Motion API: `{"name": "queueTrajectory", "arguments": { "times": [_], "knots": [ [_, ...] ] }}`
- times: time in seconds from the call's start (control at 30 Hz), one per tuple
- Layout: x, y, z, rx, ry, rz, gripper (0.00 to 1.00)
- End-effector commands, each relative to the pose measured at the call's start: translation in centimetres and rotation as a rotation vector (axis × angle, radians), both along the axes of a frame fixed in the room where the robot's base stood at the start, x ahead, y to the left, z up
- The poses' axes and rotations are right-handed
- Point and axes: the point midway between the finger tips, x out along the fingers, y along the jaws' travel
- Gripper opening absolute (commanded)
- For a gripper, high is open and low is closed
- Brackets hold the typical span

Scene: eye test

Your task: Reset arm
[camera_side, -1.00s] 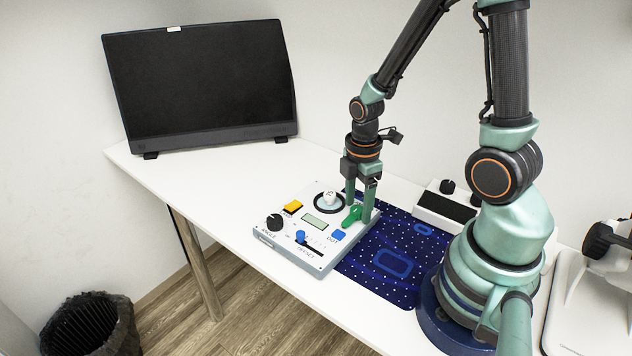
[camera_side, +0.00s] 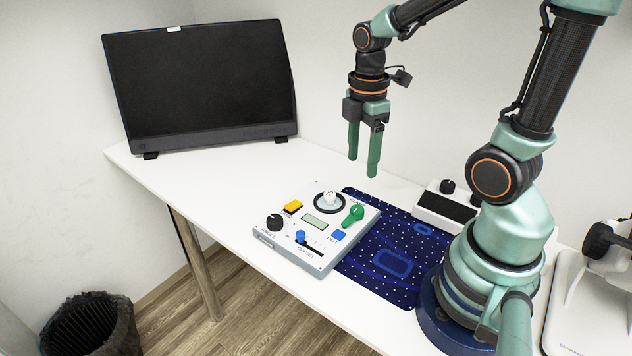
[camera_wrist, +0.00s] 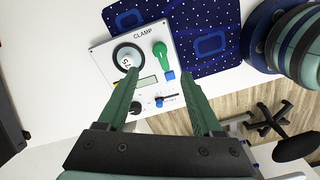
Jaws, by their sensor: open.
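My gripper (camera_side: 364,166) is open and empty, raised above the far edge of a grey-white control panel (camera_side: 283,250). Its two green fingers point down and touch nothing. In the wrist view my gripper (camera_wrist: 165,100) shows its fingers spread, with the panel (camera_wrist: 103,62) beyond them. The panel carries a green lever (camera_side: 353,215), a white knob in a dark ring (camera_side: 329,199), a yellow switch (camera_side: 293,206), a black knob (camera_side: 274,222), a blue slider (camera_side: 300,236), a blue button (camera_side: 338,234) and a small display (camera_side: 314,219). The green lever also shows in the wrist view (camera_wrist: 160,54), near the word CLAMP.
A blue dotted mat (camera_side: 385,285) lies right of the panel. A white-and-black box with knobs (camera_side: 446,205) stands behind it. A black monitor (camera_side: 200,85) stands at the back left of the white table (camera_side: 190,180). A bin (camera_side: 90,325) is on the floor.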

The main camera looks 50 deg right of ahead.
Motion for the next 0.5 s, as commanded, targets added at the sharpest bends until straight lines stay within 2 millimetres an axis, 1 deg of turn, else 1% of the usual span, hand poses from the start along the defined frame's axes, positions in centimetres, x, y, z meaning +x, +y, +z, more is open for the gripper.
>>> {"name": "queueTrajectory", "arguments": {
  "times": [0.3, 0.37, 0.47, 0.5],
  "knots": [
    [0.1, 0.2, 0.3, -0.004, -0.014, -0.026, 0.67],
    [0.2, 0.5, 0.7, -0.008, -0.035, -0.069, 0.67],
    [0.6, 1.3, 1.9, -0.012, -0.099, -0.2, 0.67],
    [0.8, 1.7, 2.5, -0.01, -0.132, -0.267, 0.67]
  ]
}}
